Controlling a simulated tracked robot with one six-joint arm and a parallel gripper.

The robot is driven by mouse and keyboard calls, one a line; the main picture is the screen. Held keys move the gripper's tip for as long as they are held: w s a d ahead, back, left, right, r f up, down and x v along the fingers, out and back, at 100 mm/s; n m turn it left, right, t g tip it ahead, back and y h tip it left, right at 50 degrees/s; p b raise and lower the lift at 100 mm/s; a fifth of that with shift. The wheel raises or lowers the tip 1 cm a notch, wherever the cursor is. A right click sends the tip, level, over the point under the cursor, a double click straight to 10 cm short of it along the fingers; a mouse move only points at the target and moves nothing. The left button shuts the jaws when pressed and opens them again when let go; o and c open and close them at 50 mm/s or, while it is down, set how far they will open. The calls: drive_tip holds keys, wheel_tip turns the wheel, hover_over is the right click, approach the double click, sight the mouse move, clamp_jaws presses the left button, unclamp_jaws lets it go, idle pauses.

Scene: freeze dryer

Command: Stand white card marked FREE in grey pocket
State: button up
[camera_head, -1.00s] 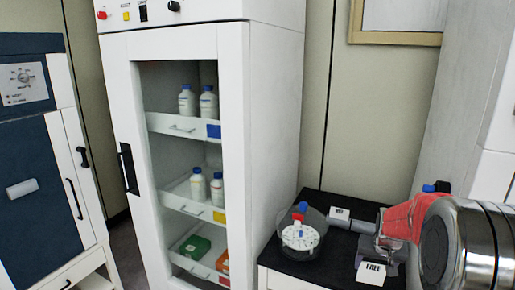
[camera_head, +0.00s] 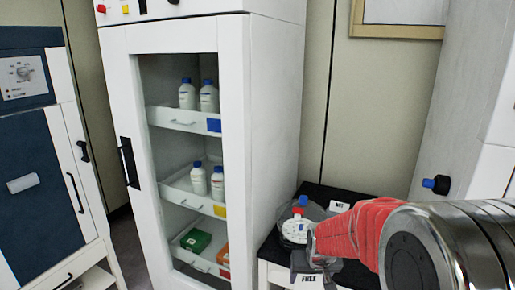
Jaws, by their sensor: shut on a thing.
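The white card marked FREE (camera_head: 309,279) is at the front of the black-topped bench, low in the view, with its lettering facing me. My gripper (camera_head: 314,249), at the end of the red-sleeved arm, is shut on the card, which hangs just below the fingers. A dark grey patch shows around the top of the card; I cannot tell whether it is a fingertip or part of the grey pocket. The pocket is not clearly visible, and my arm hides much of the bench's right side.
A clear round vessel with a white disc (camera_head: 297,230) and a red-and-blue top stands just left of my gripper. Another small white card (camera_head: 339,206) stands behind my arm. The white freeze dryer cabinet (camera_head: 233,150) rises on the left, holding bottles on shelves.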

drive_tip(key=s+f, duration=0.3)
drive_tip(key=f, duration=1.1)
drive_tip(key=shift+s+d, duration=0.2)
drive_tip(key=shift+s, duration=0.05)
drive_tip(key=shift+r, duration=0.1)
